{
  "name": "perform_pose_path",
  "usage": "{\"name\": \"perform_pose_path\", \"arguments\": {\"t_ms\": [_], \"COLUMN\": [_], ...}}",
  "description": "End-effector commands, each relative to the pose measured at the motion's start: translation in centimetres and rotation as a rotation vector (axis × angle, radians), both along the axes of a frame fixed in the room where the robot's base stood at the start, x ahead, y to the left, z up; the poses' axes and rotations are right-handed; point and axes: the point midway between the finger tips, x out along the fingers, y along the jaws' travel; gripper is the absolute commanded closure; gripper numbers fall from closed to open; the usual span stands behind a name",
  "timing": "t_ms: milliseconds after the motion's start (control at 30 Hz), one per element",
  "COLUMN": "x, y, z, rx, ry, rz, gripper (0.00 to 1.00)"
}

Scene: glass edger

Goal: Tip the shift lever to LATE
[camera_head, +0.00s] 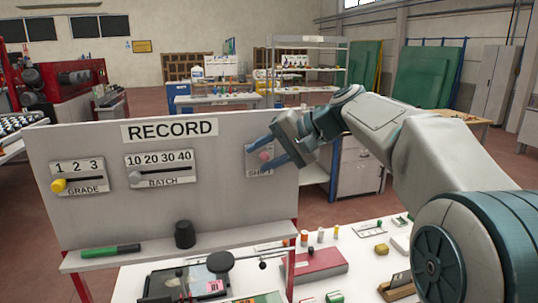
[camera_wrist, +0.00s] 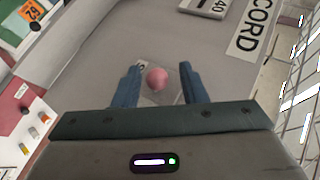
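The shift lever has a pink ball knob (camera_head: 265,156) on a small plate (camera_head: 258,173) labelled SHIFT, at the right end of the RECORD board (camera_head: 90,220). My gripper (camera_head: 276,150) is open in front of this plate, its two blue fingers on either side of the knob. In the wrist view the knob (camera_wrist: 157,79) sits between the spread fingertips (camera_wrist: 160,75), with a gap on each side. The LATE marking cannot be read, as my gripper hides most of the plate. Which way the lever tips cannot be told.
Left of it on the board are the BATCH slider (camera_head: 137,175) and the GRADE slider (camera_head: 59,186) with a yellow knob. A cluttered white table (camera_head: 360,262) lies at lower right.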

Motion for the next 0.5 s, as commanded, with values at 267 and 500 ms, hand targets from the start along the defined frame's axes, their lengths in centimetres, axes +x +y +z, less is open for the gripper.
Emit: {"name": "perform_pose_path", "arguments": {"t_ms": [267,500], "x": [-0.1,-1.0], "y": [-0.2,-3.1], "z": [0.1,2.0], "rx": [-0.001,-0.002], "ry": [0.001,-0.003], "rz": [0.001,-0.002], "gripper": [0.62,0.62]}}
